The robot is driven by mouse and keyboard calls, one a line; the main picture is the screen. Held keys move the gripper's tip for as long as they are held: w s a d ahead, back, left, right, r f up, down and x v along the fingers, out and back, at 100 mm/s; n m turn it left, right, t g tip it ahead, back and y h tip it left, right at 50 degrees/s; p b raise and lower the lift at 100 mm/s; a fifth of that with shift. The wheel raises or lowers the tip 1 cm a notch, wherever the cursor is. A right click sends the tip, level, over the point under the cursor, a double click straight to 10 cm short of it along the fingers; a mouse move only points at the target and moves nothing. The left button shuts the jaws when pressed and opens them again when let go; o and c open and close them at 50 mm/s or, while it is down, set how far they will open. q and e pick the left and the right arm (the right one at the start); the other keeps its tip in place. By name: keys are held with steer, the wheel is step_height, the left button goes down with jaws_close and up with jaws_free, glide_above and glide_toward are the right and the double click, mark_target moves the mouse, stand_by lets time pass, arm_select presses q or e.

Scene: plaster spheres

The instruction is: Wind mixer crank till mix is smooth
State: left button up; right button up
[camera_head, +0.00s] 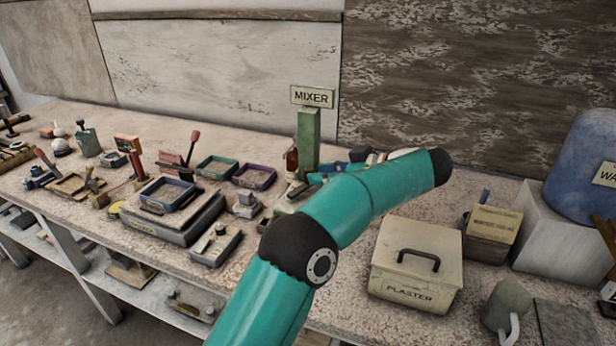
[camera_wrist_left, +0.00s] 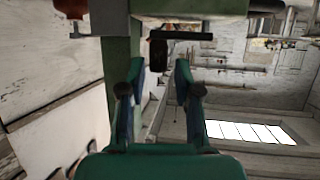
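The mixer's green post (camera_head: 308,140) stands on the bench under a sign reading MIXER (camera_head: 312,96); my left arm hides its lower part in the head view. In the left wrist view the green post (camera_wrist_left: 116,35) rises just left of my fingers. A dark upright handle (camera_wrist_left: 158,52), apparently the crank grip, hangs below a black bar (camera_wrist_left: 187,36). My left gripper (camera_wrist_left: 158,70) is open, its fingertips on either side of the handle with a gap at each side. In the head view that gripper (camera_head: 320,177) is mostly hidden behind my arm. The mix is not visible. My right gripper is not in view.
A lidded plaster box (camera_head: 415,245) stands right of my arm. Trays (camera_head: 170,193) and several tools crowd the bench to the left.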

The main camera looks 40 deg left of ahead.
mark_target(308, 170)
arm_select(q)
steer(key=shift+x, duration=1.5)
jaws_close()
steer(key=shift+a, duration=0.55)
steer(key=shift+w+d+f, duration=0.1)
steer(key=shift+d, duration=0.15)
steer(key=s+d+m+t+h+b, duration=0.4)
steer(key=m+t+h+b, duration=0.4)
steer(key=b, duration=1.5)
steer(key=shift+s+d+m+t+b, duration=0.3)
steer(key=shift+s+m+t, duration=0.45)
steer(key=shift+m+t, duration=2.05)
